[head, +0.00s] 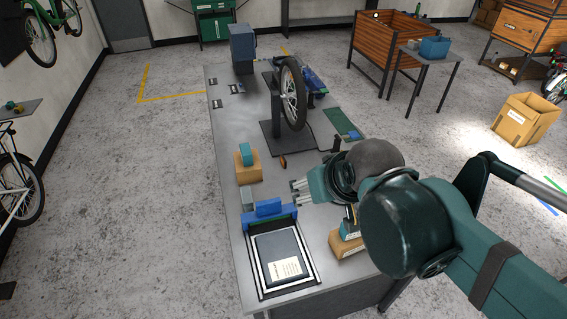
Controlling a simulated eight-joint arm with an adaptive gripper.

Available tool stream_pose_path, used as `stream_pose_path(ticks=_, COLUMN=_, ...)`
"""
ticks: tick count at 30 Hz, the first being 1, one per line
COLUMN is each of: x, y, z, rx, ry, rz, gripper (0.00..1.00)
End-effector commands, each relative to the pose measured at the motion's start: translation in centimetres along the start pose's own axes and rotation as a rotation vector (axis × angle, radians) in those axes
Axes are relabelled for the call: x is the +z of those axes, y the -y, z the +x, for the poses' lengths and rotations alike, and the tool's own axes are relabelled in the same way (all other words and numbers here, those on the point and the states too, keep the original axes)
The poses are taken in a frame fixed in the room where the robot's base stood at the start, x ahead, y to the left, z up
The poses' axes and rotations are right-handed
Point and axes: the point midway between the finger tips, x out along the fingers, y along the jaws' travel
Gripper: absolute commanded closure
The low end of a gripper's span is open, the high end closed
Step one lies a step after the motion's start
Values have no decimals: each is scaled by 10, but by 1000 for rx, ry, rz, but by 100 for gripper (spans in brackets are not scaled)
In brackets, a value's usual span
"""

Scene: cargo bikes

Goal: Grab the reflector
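A small amber-orange piece (283,162), which looks like the reflector, lies on the grey workbench (232,130) near its middle, just in front of the wheel stand. My gripper (296,189) reaches in from the right over the bench, its pale fingers pointing left. It is nearer the camera than the orange piece and apart from it in the picture. The fingers are small and close together, so their opening is unclear. I see nothing held between them.
A wheel (293,94) stands in a truing stand behind the orange piece. A cardboard box (248,170) with a teal item is at the left. A framed tray (262,286) and a blue block (268,208) lie in front. Another small box (345,246) sits below my arm.

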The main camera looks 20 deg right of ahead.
Motion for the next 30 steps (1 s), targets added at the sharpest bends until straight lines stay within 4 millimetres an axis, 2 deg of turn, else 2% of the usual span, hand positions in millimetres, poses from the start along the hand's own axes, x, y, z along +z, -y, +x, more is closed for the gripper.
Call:
stream_pose_path(ticks=14, x=-55, y=-3, z=16, rx=10, ry=61, rz=145, gripper=46)
stream_pose_path(ticks=30, x=-126, y=-10, z=58, rx=37, ry=144, rz=348, gripper=46)
